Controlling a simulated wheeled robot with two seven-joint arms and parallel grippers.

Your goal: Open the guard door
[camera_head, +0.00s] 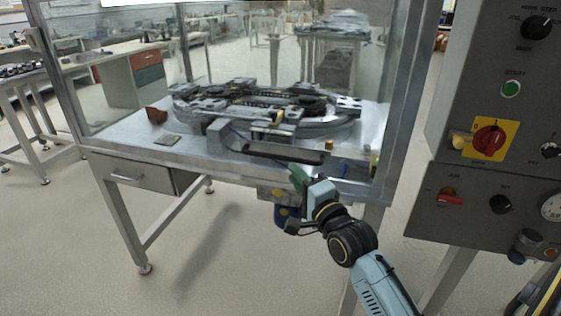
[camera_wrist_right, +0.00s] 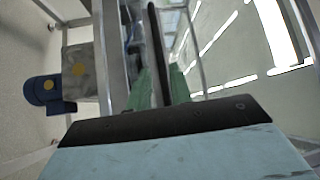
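The guard door (camera_head: 125,75) is a clear panel in a metal frame on the front of the ring track's enclosure. It appears down and shut. A long dark handle bar (camera_head: 285,153) runs along its lower edge. My right gripper (camera_head: 297,177), with green fingers, is just below the right part of the handle. In the right wrist view the dark bar (camera_wrist_right: 157,50) runs lengthwise between the green fingertips (camera_wrist_right: 160,82), with gaps visible beside it. The fingers look open around or just before the bar. My left gripper is not in view.
The ring track (camera_head: 265,103) lies on the metal table behind the door. A grey control panel (camera_head: 480,90) with knobs and a red switch on yellow stands at right. A blue fitting (camera_head: 287,215) hangs under the table near my right wrist. Floor at left front is clear.

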